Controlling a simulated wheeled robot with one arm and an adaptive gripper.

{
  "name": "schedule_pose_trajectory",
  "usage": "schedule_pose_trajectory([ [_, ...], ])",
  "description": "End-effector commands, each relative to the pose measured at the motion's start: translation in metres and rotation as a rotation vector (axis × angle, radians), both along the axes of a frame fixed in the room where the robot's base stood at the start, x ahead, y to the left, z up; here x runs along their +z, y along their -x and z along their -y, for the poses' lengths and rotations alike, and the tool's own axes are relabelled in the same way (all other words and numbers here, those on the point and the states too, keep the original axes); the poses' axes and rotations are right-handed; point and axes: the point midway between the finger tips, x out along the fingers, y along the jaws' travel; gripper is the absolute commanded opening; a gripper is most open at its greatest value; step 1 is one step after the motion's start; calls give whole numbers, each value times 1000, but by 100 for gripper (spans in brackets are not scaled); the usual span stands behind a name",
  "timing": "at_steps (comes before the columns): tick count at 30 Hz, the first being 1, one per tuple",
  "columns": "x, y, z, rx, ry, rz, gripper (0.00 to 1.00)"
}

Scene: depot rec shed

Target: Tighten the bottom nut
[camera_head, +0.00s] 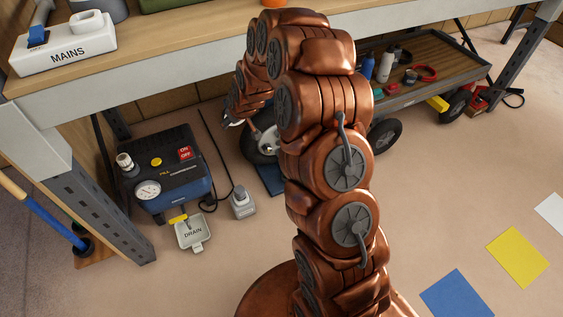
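A dark tyre with a pale hub (265,141) stands under the bench, just left of my copper arm. My arm hides much of it. I cannot make out a bottom nut on it. My gripper (230,122) is at the far end of my arm, close to the upper left of this wheel. Only a small grey bit of it shows, and I cannot tell whether it is open, shut or touching anything.
A blue compressor (170,177) stands left of the wheel, with a drain tray (193,236) and a grey pedal-like box (243,203) before it. The bench (185,45) overhangs them. A loaded cart (436,65) is behind right. Floor at right holds flat coloured squares.

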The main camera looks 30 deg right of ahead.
Motion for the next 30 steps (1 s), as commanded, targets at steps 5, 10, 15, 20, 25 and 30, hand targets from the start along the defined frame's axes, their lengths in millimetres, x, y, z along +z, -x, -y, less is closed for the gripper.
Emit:
schedule_pose_trajectory([
  [5, -73, -33, 28, -10, 40, 80, 72],
  [10, -133, -57, 58, -23, 88, 162, 72],
  [15, -192, -74, 90, -35, 151, 242, 72],
  [20, -249, -80, 120, -42, 217, 309, 72],
  [25, -307, -79, 154, -49, 298, 381, 72],
  [30, -363, -68, 183, -44, 385, 443, 72],
])
